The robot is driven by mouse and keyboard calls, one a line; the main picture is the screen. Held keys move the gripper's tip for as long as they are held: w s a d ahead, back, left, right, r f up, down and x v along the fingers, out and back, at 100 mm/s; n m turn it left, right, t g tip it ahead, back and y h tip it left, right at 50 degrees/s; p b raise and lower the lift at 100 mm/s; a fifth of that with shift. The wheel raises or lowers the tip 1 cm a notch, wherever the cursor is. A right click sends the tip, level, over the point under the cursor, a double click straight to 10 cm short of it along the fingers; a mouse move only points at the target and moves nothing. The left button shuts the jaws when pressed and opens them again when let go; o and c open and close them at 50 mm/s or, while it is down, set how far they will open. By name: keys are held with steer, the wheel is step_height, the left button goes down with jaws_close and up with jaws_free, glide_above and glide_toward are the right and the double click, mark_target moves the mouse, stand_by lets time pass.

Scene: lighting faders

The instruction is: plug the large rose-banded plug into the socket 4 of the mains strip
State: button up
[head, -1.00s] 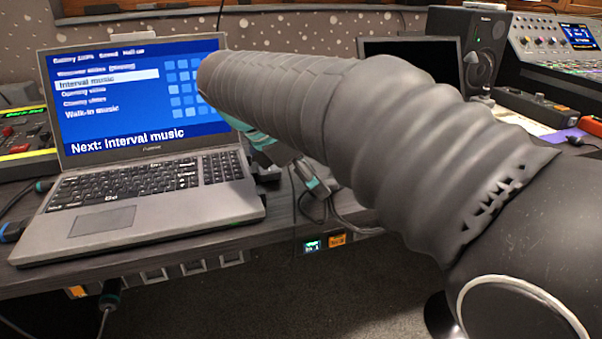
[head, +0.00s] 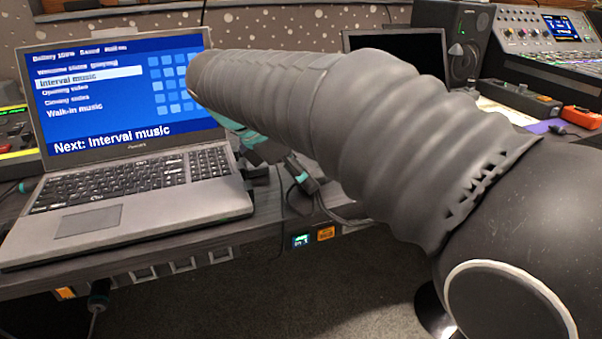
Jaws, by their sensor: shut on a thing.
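My arm crosses the head view and hides most of my gripper (head: 264,152). Only teal and dark parts show below the arm's end, over the desk's front edge right of the laptop. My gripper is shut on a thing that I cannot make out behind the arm. No rose band shows anywhere, so I cannot pick out the large rose-banded plug. The mains strip (head: 200,262) runs along the desk's front edge, with several square sockets. I cannot read their numbers.
An open laptop (head: 130,150) stands on the desk at left. Another dark plug with a teal band (head: 301,175) and cables lie near the desk edge by my gripper. A small lit display (head: 301,241) and an orange label (head: 325,233) sit on the edge. Carpet below is clear.

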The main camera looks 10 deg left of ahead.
steer(key=shift+r+p, duration=1.95)
steer(key=shift+r, duration=0.45)
jaws_close()
